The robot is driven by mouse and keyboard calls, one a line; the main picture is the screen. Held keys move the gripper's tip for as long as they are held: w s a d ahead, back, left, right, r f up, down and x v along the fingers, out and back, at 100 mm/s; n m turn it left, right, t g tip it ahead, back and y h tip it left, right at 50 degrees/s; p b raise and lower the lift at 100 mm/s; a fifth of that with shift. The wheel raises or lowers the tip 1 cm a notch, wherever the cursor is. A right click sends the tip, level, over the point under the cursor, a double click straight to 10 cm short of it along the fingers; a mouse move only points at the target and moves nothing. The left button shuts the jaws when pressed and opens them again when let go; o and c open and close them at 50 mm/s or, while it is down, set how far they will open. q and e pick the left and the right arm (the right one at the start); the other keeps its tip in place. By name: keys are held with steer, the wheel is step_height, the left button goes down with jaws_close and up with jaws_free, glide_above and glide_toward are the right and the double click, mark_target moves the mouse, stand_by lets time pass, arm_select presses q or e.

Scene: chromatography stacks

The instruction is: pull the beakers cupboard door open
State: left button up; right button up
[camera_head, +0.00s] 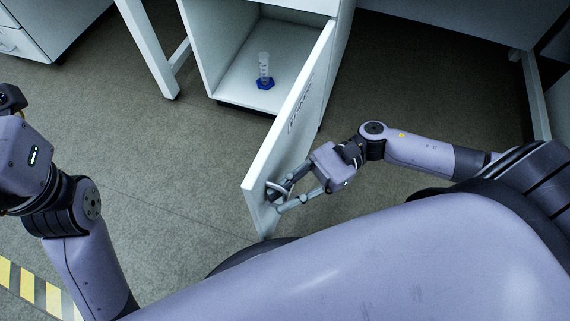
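The cupboard door (290,128) is a white panel standing wide open, swung out toward me from the right side of the white cupboard (207,62). Faint lettering shows on its face but is too small to read. A curved handle (276,186) sits near its free edge. My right gripper (284,197) is at this handle, on the right side of the door. Its two fingers are spread apart, one on each side of the handle; contact is unclear. My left arm shows at the left edge, with its fingers out of view.
A clear cylinder with a blue base (265,82) stands inside the cupboard. A white table leg (150,50) is left of the cupboard, and white drawers (25,42) are at the top left. Bare floor (170,170) lies left of the door. Yellow-striped tape (28,285) marks the lower left.

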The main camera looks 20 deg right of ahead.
steer(key=w+d, duration=0.1)
steer(key=d, duration=1.1)
steer(key=shift+w, duration=0.4)
steer(key=shift+s, duration=0.1)
